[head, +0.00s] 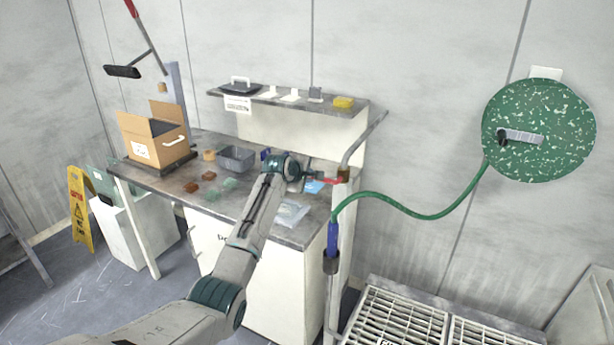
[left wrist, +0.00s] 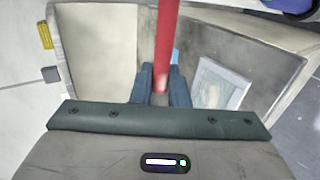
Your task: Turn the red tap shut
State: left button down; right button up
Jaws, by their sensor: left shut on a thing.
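The red tap (head: 332,181) is a lever at the base of a grey pipe at the right end of the workbench. My left gripper (head: 314,177) reaches over the bench to it from the left. In the left wrist view the red lever runs up from between the blue fingers of my left gripper (left wrist: 161,88), which are shut on it. The lever's pivot is hard to make out in either view. My right gripper is not in view.
The grey workbench (head: 180,184) holds a cardboard box (head: 153,150), a grey bin (head: 236,158) and several small blocks. A shelf (head: 305,104) stands behind. A green hose (head: 415,214) runs from near the tap to a speckled green disc (head: 560,115). A slatted grate (head: 400,318) lies front right.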

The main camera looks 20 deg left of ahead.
pick_arm(q)
jog(key=c, duration=1.6)
grip_release()
jog(key=shift+d+f, duration=0.15)
jog(key=shift+d, duration=0.15)
jog(key=shift+o, duration=0.6)
jog(key=shift+w+d+f, duration=0.1)
jog(key=shift+w+f, duration=0.05)
jog(key=shift+w, duration=0.25)
jog(key=b+v, duration=0.3)
jog(key=v, duration=0.7)
jog(key=shift+s+r, duration=0.25)
jog(key=shift+s, duration=0.05)
